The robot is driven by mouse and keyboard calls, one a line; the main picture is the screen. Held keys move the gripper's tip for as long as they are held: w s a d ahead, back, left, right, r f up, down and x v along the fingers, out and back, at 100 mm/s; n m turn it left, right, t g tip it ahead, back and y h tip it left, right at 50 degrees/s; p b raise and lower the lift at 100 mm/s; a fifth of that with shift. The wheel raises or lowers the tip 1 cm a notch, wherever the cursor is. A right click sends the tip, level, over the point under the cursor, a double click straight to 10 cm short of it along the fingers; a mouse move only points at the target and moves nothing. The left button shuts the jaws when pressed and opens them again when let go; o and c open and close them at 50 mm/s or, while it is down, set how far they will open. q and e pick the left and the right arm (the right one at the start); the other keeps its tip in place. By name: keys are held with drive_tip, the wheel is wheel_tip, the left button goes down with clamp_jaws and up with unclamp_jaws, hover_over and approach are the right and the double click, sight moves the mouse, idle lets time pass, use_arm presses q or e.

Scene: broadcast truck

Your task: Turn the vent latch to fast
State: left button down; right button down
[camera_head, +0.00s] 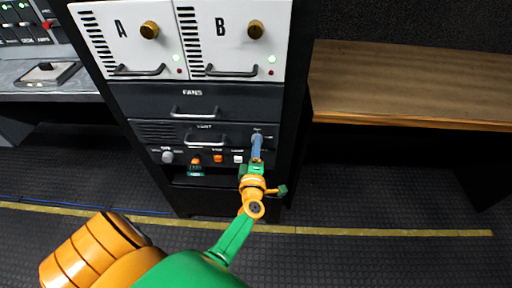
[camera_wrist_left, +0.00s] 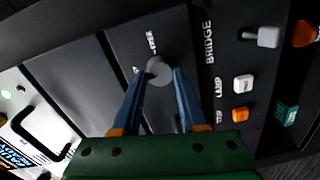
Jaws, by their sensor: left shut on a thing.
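The vent panel (camera_head: 165,133) is the dark drawer front below the fans panel in the rack. In the left wrist view, the vent latch (camera_wrist_left: 159,72) is a grey round knob on a dark face, with small white lettering beside it that I cannot read surely. My left gripper (camera_head: 257,139) reaches the right end of the vent panel. Its blue fingers (camera_wrist_left: 159,82) are shut on the latch, one on each side. In the head view the fingers mostly hide the latch. My right gripper is not in view.
White units A (camera_head: 128,40) and B (camera_head: 232,40) sit above. A wooden bench (camera_head: 400,85) stands right.

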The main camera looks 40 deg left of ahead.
use_arm(q)
drive_tip(key=shift+c, duration=2.2)
unclamp_jaws()
drive_tip(key=v, duration=0.7)
